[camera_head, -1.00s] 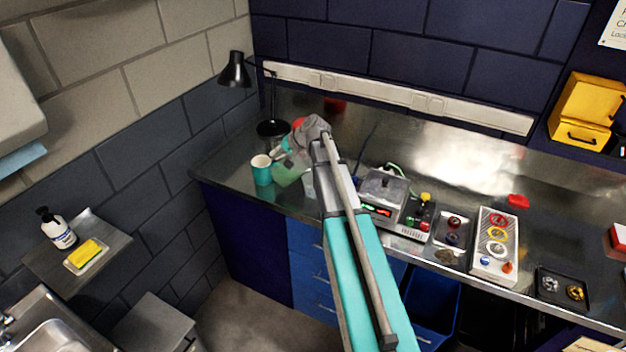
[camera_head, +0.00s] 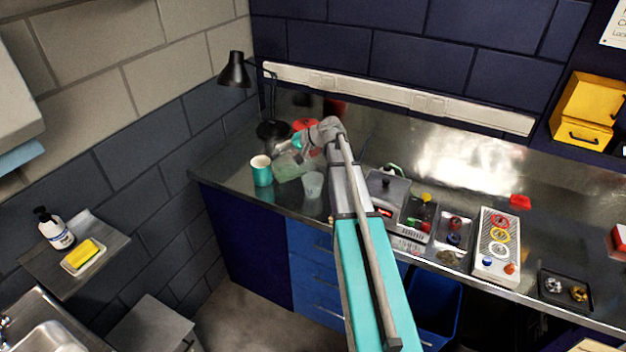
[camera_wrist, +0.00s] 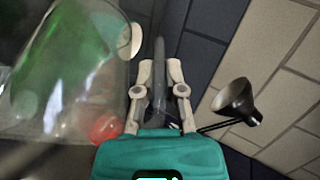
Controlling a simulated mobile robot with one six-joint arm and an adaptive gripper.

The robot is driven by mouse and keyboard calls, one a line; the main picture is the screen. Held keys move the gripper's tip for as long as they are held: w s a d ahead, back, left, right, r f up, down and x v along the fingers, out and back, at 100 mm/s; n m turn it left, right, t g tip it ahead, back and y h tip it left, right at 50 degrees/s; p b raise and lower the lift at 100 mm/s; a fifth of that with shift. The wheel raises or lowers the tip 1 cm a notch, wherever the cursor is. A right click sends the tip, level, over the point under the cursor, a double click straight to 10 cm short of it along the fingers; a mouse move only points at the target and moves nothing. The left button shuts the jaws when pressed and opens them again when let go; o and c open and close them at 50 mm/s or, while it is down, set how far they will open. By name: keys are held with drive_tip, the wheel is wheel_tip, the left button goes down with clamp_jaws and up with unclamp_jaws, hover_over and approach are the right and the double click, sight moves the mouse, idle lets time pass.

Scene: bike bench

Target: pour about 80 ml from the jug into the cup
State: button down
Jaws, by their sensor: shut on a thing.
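The clear jug (camera_head: 288,167) with green liquid is held just right of the teal cup (camera_head: 261,171), above the bench. It looks tilted, but the exact angle is hard to tell. In the wrist view the jug (camera_wrist: 60,70) fills the left side, with green showing through its wall. My gripper (camera_wrist: 160,75) is shut on a dark grey upright bar, which looks like the jug's handle. In the head view my arm partly hides the gripper. The teal cup stands upright near the bench's left end. No stream of liquid is visible.
A clear, frosted-looking cup (camera_head: 313,185) stands right of the jug. A black desk lamp (camera_head: 235,70) and a red object (camera_head: 305,124) are behind. A scale-like device (camera_head: 388,189) and parts trays (camera_head: 453,236) lie to the right.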

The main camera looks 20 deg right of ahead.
drive_tip(key=shift+s+d+f+t+y+b, duration=0.15)
drive_tip(key=shift+d+t+y+b, duration=0.25)
drive_tip(key=shift+d+y+b, duration=0.45)
drive_tip(key=shift+b, duration=0.3)
drive_tip(key=shift+s+d+r+m, duration=0.1)
drive_tip(key=shift+d+r+m, duration=0.05)
drive_tip(key=shift+r+m, duration=0.15)
drive_tip(key=shift+a, duration=0.45)
drive_tip(key=shift+r, duration=0.1)
drive_tip(key=shift+d+r+t+y+b, duration=0.3)
drive_tip(key=shift+r+t+y+b, duration=0.1)
drive_tip(key=shift+y+b, duration=0.2)
idle(2.2)
drive_tip(key=shift+d+f+m+b, duration=0.1)
drive_tip(key=shift+d+m+b, duration=0.2)
drive_tip(key=shift+b, duration=0.05)
idle(0.7)
